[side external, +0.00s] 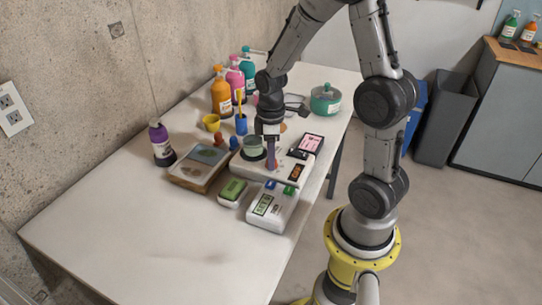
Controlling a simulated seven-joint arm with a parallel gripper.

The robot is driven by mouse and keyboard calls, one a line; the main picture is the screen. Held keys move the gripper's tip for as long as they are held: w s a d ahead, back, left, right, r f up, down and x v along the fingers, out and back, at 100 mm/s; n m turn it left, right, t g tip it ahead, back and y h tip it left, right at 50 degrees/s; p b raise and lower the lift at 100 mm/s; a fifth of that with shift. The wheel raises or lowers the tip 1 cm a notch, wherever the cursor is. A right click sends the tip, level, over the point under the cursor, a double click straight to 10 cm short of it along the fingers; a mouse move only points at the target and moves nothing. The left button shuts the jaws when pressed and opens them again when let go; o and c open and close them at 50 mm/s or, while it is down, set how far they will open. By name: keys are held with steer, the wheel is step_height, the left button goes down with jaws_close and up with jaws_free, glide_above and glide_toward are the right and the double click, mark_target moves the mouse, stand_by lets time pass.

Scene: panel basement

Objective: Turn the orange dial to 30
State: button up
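A pale panel box (258,170) lies on the table and carries a small dark display with orange marks (297,172). My gripper (271,162) points straight down over the middle of this box, with its fingertips at or very near its top. A small reddish-orange patch shows at the fingertips and may be the orange dial; the fingers mostly hide it. I cannot read the dial's setting or the display's number. The fingers are too small and overlapped here to tell whether they are open or shut on the dial.
Bottles (222,97) and a teal pot (325,101) stand behind. The table's front left is clear.

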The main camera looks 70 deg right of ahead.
jaws_close()
steer(key=shift+m, duration=0.3)
steer(key=m, duration=0.4)
steer(key=shift+m, duration=2.1)
steer(key=shift+r, duration=0.1)
steer(key=o, duration=0.9)
jaws_free()
steer(key=shift+c, duration=0.2)
